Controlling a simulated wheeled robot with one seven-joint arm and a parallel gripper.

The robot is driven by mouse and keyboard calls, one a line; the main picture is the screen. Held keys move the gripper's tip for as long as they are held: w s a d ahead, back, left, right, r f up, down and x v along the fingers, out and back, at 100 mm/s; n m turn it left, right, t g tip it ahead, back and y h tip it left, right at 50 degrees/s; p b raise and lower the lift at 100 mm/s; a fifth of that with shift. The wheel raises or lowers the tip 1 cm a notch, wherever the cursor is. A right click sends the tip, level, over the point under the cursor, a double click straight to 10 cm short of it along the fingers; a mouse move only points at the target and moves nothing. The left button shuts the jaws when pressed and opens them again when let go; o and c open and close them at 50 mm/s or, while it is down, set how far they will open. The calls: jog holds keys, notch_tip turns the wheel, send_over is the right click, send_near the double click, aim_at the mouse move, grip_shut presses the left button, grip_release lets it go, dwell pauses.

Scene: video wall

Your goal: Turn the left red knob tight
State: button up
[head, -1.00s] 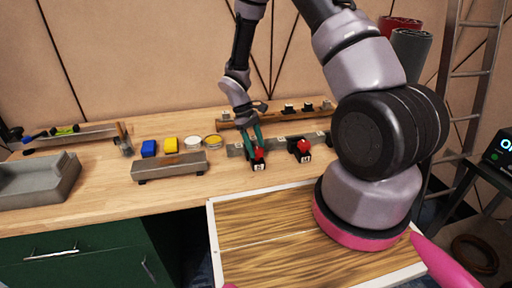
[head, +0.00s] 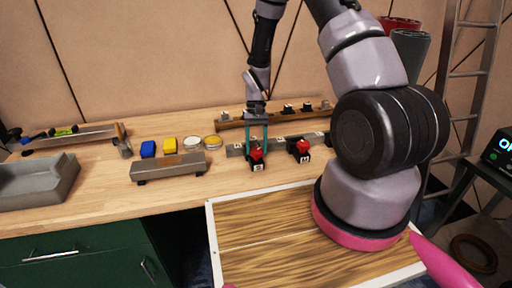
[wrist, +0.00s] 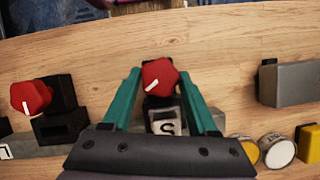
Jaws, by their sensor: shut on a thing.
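The left red knob (head: 257,154) sits on a black block with a white label, at the front of the workbench. My gripper (head: 257,147) comes down over it from above and behind, with its teal fingers on either side. In the wrist view the left red knob (wrist: 158,75) is between the two fingertips of my gripper (wrist: 159,78), which are shut on it. Its white mark slants to the lower left there. A second red knob (head: 303,146) on a similar block stands to the right, untouched; in the wrist view this second knob (wrist: 31,97) is at the left.
A grey bar (head: 236,150) runs behind the knobs. A grey block on feet (head: 170,168), a blue block (head: 148,148), a yellow block (head: 170,145) and round tins lie left. A wooden rack (head: 234,124) stands behind. A grey tray (head: 60,190) is at far left.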

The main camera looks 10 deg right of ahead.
jog(key=m, duration=0.2)
jog(key=m+y, duration=0.1)
jog(key=m, duration=0.1)
jog(key=shift+d+m+t+y, duration=0.2)
jog(key=shift+m+t+y, duration=0.1)
jog(key=shift+t, duration=0.1)
jog(key=shift+s+m+t+y, duration=0.1)
jog(key=shift+m+t+y, duration=0.4)
jog(key=shift+m, duration=1.3)
jog(key=o, duration=1.4)
jog(key=shift+r, duration=0.1)
jog(key=v, duration=1)
jog(key=shift+d+r, duration=0.2)
jog(key=shift+r, duration=0.05)
